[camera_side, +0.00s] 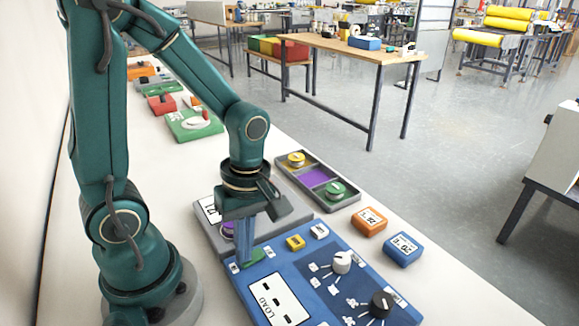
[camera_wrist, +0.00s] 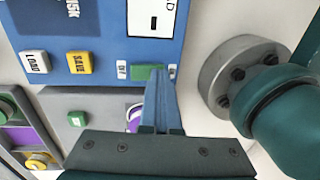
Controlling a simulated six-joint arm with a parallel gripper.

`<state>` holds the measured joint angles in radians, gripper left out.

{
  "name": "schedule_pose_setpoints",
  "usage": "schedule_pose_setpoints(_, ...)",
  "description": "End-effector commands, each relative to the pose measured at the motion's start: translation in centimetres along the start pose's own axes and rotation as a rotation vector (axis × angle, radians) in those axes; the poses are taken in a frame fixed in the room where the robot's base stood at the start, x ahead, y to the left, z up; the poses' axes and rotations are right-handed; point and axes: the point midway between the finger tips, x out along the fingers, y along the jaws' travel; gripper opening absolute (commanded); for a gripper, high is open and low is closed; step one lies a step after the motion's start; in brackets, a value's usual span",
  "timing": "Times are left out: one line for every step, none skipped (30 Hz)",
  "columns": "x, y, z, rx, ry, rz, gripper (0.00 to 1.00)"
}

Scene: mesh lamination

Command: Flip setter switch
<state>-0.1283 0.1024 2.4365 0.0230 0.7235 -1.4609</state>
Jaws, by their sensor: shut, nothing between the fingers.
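The blue control panel (camera_side: 285,270) lies on the white bench with a LOAD display, buttons and dials. A green switch (camera_side: 254,257), taken to be the setter switch, sits near its back left corner. In the wrist view the green switch (camera_wrist: 145,73) lies between two small white labels. My gripper (camera_side: 243,262) points down with its blue fingers together and empty, the tips at the switch. In the wrist view the fingertips (camera_wrist: 158,72) overlap the switch's right end and hide part of it. I cannot tell whether they touch it.
A yellow button (camera_side: 295,242) and a white button (camera_side: 319,230) are near the switch. A white dial (camera_side: 341,262) and a black dial (camera_side: 381,303) stand up from the panel. A grey unit (camera_side: 263,226) adjoins behind. Orange (camera_side: 370,220) and blue (camera_side: 403,249) blocks sit to the right.

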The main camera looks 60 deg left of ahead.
Motion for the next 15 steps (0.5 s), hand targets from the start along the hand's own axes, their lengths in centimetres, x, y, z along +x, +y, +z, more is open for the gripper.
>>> schedule_pose_setpoints(0.0,0.0,0.0,0.001,0.000,-0.001,0.00)
schedule_pose_setpoints(0.0,0.1,0.0,0.001,0.001,-0.001,0.00)
schedule_pose_setpoints(-0.1,0.2,0.0,0.001,0.001,-0.001,0.00)
schedule_pose_setpoints(-0.1,0.3,0.0,0.001,0.001,0.000,0.00)
schedule_pose_setpoints(-0.1,0.4,0.0,0.001,0.001,0.000,0.00)
schedule_pose_setpoints(-0.2,0.5,0.0,0.001,0.001,-0.001,0.00)
schedule_pose_setpoints(-0.3,0.6,0.0,0.001,0.001,0.000,0.00)
schedule_pose_setpoints(-0.3,0.8,0.0,0.001,0.001,0.000,0.00)
schedule_pose_setpoints(-0.4,1.0,0.0,0.001,0.001,0.000,0.00)
schedule_pose_setpoints(-0.5,1.1,0.0,0.002,0.001,-0.001,0.00)
schedule_pose_setpoints(-0.5,1.2,0.0,0.002,0.001,-0.001,0.00)
schedule_pose_setpoints(-0.6,1.3,0.0,0.001,0.001,0.000,0.00)
schedule_pose_setpoints(-0.6,1.4,0.0,0.001,0.000,0.000,0.00)
schedule_pose_setpoints(-0.6,1.4,0.0,0.001,0.000,0.000,0.00)
schedule_pose_setpoints(-0.7,1.5,0.0,0.001,0.000,-0.001,0.00)
